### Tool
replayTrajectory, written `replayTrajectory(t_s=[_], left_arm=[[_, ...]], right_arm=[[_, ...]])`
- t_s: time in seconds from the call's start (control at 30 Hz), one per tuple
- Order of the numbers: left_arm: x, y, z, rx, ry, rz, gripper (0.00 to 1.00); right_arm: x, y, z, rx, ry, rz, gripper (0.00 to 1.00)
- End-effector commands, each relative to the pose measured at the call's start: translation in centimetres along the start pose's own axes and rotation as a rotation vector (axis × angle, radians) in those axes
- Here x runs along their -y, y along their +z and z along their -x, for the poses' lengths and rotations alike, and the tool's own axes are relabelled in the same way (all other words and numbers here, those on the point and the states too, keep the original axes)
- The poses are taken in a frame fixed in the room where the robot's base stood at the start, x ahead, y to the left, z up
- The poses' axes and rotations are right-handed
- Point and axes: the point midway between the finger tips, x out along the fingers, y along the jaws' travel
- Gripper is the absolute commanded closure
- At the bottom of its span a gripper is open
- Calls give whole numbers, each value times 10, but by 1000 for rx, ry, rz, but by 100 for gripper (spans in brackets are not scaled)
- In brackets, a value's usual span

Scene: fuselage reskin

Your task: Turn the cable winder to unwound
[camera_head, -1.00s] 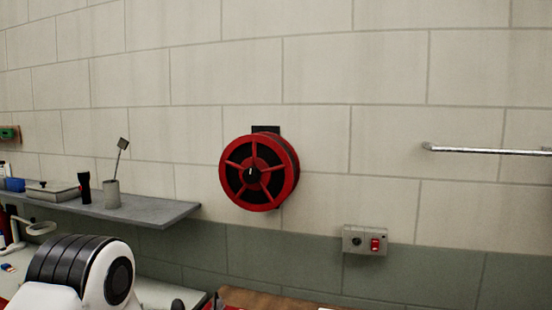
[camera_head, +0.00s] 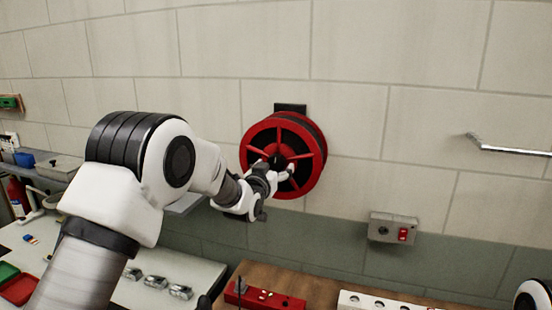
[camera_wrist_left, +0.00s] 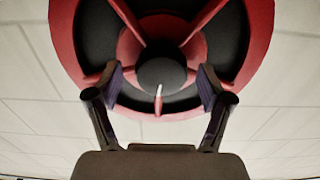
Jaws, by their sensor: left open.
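The cable winder (camera_head: 309,185) is a red spoked reel with a black centre, mounted on the block wall. In the left wrist view the winder (camera_wrist_left: 238,65) fills the upper middle, with a round dark hub knob (camera_wrist_left: 160,75) that bears a pale pointer mark pointing down. My left gripper (camera_head: 282,170) is in front of the winder's hub in the head view. In the left wrist view the left gripper (camera_wrist_left: 162,80) is open, its two fingers on either side of the knob, with gaps visible. My right gripper is not in view.
A wall box with a red switch (camera_head: 403,234) is to the winder's lower right, and a metal rail (camera_head: 510,150) is farther right. Below are a wooden bench top (camera_head: 320,285), a red block (camera_head: 262,297) and a white holed strip (camera_head: 385,301).

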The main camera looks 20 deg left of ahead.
Motion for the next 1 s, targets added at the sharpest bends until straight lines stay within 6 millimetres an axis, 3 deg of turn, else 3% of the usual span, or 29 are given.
replayTrajectory(t_s=[0.27, 0.3, 0.47, 0.77, 1.0], left_arm=[[0, 1, -7, 0, 0, 0, 20], [0, 1, -7, 0, 0, 0, 24], [0, 1, -7, 1, 0, 0, 80], [0, 3, -7, 2, 0, -10, 80], [0, 6, -7, 3, 0, -84, 81]], right_arm=[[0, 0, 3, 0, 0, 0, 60], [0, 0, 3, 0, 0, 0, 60], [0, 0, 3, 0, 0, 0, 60], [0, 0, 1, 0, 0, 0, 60], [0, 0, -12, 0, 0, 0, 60]])
